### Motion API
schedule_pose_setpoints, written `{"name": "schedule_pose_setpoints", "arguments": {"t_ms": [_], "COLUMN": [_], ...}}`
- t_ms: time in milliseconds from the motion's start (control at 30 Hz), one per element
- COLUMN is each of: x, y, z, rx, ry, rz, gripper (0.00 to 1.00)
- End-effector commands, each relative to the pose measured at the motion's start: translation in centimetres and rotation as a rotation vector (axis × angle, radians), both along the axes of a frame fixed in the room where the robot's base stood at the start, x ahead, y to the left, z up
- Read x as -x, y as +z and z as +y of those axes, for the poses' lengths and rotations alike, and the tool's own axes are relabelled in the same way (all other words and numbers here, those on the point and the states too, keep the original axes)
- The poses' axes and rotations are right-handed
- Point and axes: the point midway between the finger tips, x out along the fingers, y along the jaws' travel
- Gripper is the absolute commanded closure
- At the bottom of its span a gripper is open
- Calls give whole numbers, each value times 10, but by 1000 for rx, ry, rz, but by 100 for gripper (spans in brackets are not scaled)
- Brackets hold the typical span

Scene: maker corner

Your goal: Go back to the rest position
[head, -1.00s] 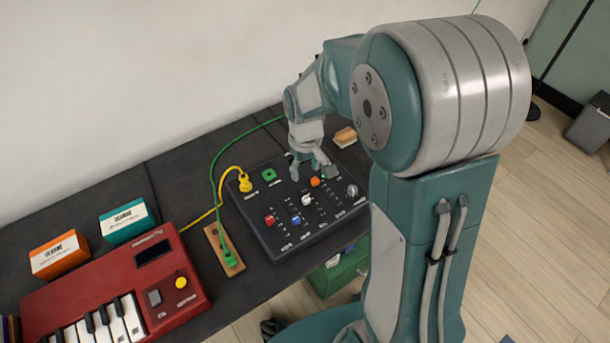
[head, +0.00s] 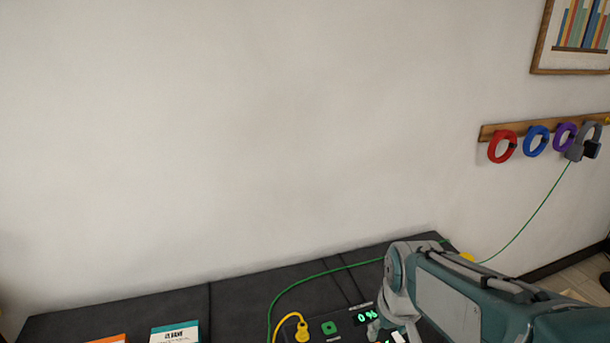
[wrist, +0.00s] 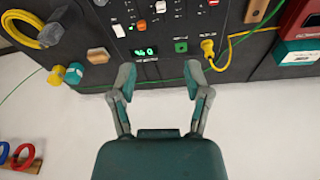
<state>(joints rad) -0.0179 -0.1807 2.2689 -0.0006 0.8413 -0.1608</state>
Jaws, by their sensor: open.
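My gripper (wrist: 160,78) is open and empty in the wrist view, its two fingers spread apart. In the head view, my arm reaches in from the lower right over the control panel (head: 318,338). The display (head: 367,316), green socket (head: 329,328) and yellow plug (head: 302,331) show there. My fingertips are not visible in the head view.
The dark bench (head: 250,298) stands against a bare white wall (head: 250,130). A wall rail (head: 515,129) at the right holds red, blue and purple rings and a grey item. A green cable (head: 335,270) runs over the bench. A coiled yellow cable (wrist: 28,38) lies at the wrist view's left.

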Motion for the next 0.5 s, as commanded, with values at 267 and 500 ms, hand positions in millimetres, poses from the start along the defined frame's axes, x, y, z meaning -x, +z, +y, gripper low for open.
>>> {"name": "schedule_pose_setpoints", "arguments": {"t_ms": [267,500], "x": [59,102], "y": [45,62], "z": [-4,-6], "rx": [-25,-51], "ry": [-89,-153], "rz": [-152,-254], "gripper": [37,37]}}
